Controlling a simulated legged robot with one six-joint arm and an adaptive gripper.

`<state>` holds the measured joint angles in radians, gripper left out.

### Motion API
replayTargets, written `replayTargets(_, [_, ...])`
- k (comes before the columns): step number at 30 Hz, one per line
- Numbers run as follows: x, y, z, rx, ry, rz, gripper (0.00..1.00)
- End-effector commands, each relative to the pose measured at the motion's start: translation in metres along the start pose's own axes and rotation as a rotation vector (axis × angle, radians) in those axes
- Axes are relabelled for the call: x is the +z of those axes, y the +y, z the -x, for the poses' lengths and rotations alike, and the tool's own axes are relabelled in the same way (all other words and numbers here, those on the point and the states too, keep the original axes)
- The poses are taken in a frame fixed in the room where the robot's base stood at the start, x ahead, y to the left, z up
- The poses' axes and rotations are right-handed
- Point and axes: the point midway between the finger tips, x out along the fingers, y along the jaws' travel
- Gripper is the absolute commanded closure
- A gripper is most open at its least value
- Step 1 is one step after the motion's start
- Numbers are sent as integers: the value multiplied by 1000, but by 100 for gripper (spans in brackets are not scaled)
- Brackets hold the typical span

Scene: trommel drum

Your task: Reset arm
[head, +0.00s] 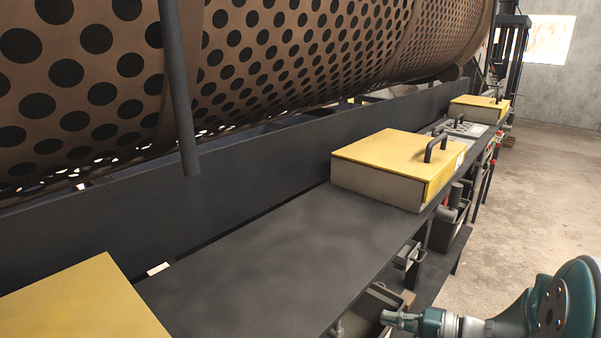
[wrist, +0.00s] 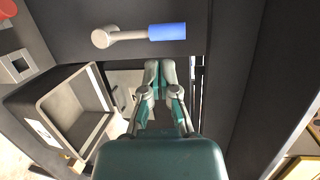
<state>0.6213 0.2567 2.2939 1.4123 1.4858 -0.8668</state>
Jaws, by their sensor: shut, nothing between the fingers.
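My arm reaches in at the lower right corner of the head view, and my gripper (head: 398,318) shows there at the low front edge of the machine, below the dark ledge. In the wrist view my gripper (wrist: 160,68) is shut, with its two grey and teal fingers side by side and nothing between them. The fingertips lie just below a grey lever with a blue grip (wrist: 167,32) in that picture. A gap shows between the lever and the fingertips; I cannot tell the depth between them.
A grey open bin (wrist: 42,100) sits left of my fingers. A yellow-lidded box (head: 390,155) with a black handle stands on the dark ledge (head: 270,245); another yellow lid (head: 80,305) is nearer. The perforated drum (head: 250,50) lies behind. Concrete floor (head: 545,190) is open at right.

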Motion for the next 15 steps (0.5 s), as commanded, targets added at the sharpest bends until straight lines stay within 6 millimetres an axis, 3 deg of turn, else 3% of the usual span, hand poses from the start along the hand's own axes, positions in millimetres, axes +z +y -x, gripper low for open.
replayTargets(1, [21, -6, -10, 78, -61, 23, 100])
replayTargets(6, [80, -6, -24, 358, -205, 86, 100])
replayTargets(12, [130, 0, -16, 682, -263, 222, 100])
replayTargets(15, [146, 1, -6, 829, -248, 316, 100])
